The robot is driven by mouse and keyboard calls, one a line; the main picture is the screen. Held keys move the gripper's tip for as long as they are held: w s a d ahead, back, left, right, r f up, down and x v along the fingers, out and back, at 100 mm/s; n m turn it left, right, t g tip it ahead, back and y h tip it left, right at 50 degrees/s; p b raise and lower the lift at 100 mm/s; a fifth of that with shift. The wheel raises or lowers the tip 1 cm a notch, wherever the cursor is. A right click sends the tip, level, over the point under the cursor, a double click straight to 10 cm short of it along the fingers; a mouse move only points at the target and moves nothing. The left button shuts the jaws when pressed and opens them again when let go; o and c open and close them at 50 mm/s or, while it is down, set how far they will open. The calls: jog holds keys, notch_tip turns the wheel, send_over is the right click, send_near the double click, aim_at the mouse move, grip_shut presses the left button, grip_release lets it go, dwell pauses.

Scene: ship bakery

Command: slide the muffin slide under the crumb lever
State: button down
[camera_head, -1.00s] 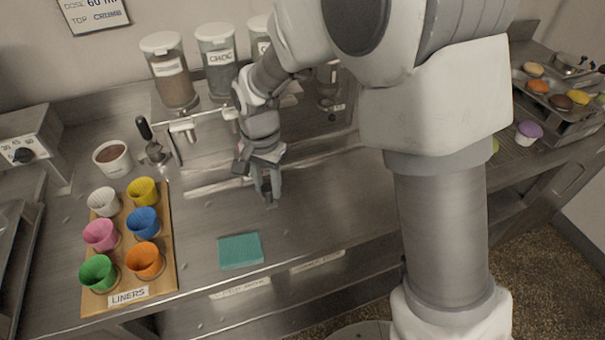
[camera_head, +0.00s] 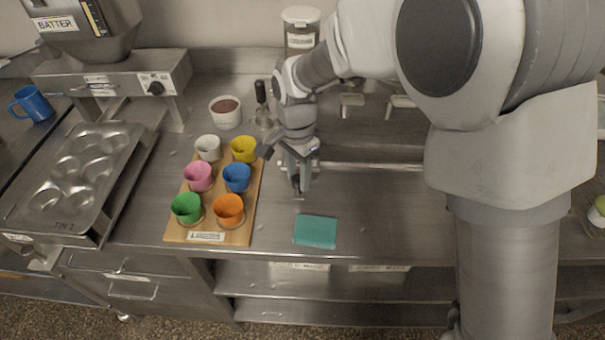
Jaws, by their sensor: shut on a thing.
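My gripper (camera_head: 297,188) points down over the steel counter at the left end of a thin metal rail (camera_head: 372,167). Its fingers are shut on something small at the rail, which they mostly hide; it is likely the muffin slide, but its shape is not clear. A clear canister (camera_head: 302,32) with a white label too small to read stands behind my arm. Two pale levers, a left one (camera_head: 351,101) and a right one (camera_head: 401,101), stick out behind the rail, to the right of my gripper. I cannot tell which is the crumb lever.
A wooden board (camera_head: 180,231) with several coloured liners stands close left of my gripper. A teal sponge (camera_head: 315,231) lies in front. A brown-filled cup (camera_head: 225,112) and a dark-handled tool (camera_head: 262,93) stand behind the board. A muffin tin (camera_head: 85,180) is far left.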

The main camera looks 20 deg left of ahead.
jog(key=shift+a, duration=0.25)
jog(key=c, duration=0.6)
grip_release()
jog(key=shift+s+a, duration=0.1)
jog(key=shift+o, duration=0.5)
notch_tip(320, 180, up, 18)
jog(key=p, duration=0.1)
jog(key=shift+f, duration=0.25)
